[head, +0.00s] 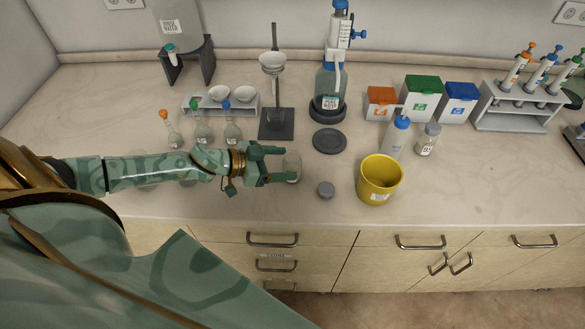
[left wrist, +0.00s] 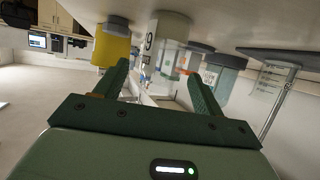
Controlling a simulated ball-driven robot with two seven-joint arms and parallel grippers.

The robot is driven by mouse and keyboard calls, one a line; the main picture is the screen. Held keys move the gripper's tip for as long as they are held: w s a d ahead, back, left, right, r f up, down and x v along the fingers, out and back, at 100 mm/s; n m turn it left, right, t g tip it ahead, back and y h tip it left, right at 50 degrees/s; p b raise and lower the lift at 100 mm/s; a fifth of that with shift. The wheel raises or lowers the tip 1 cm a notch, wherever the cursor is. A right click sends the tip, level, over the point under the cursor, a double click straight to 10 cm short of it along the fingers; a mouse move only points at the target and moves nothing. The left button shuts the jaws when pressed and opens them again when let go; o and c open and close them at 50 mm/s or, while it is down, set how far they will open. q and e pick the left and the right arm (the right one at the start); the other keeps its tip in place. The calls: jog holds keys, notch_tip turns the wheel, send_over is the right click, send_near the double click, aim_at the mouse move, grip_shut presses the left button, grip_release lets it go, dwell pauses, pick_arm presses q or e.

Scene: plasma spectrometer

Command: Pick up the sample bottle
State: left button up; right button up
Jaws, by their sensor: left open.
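The sample bottle (head: 292,168) is a small, clear, open-topped bottle standing on the counter. It also shows in the left wrist view (left wrist: 168,38), where the picture is upside down and a dark mark shows on its label. My left gripper (head: 287,164) comes in level from the left, open, with its fingers on either side of the bottle. In the left wrist view, the open left gripper (left wrist: 158,72) has the bottle ahead between its fingertips. I cannot tell whether either finger touches it. My right gripper is not in view.
A grey cap (head: 326,189) and yellow beaker (head: 380,181) stand right of the bottle. A wash bottle (head: 396,139) and a capped bottle (head: 428,140) are behind the beaker. A grey disc (head: 329,140) lies behind the gripper. Flasks (head: 202,133) stand behind my left arm.

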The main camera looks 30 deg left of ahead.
aim_at(298, 154)
pick_arm(q)
jog(key=x, duration=0.5)
jog(key=shift+w+d+r+b, duration=0.1)
jog(key=shift+w+r+b, duration=0.05)
jog(key=shift+w+b, duration=0.15)
jog(key=shift+s, duration=0.15)
jog(key=c, duration=1.1)
jog(key=shift+r, duration=0.1)
jog(key=shift+r, duration=0.25)
notch_tip(298, 154, up, 2)
jog(key=shift+r+p, duration=0.25)
jog(key=shift+p, duration=0.6)
jog(key=s+d+r+p, duration=0.1)
jog(key=s+r, duration=0.2)
jog(key=s, duration=0.1)
jog(key=s+d+r+p, duration=0.2)
jog(key=s+r, duration=0.1)
jog(key=s, duration=0.1)
jog(key=s+d+r+p, duration=0.1)
jog(key=s+d+r, duration=0.1)
jog(key=s+r, duration=0.2)
jog(key=shift+s+d+p, duration=0.1)
jog(key=shift+s+p, duration=0.2)
jog(key=shift+s, duration=0.2)
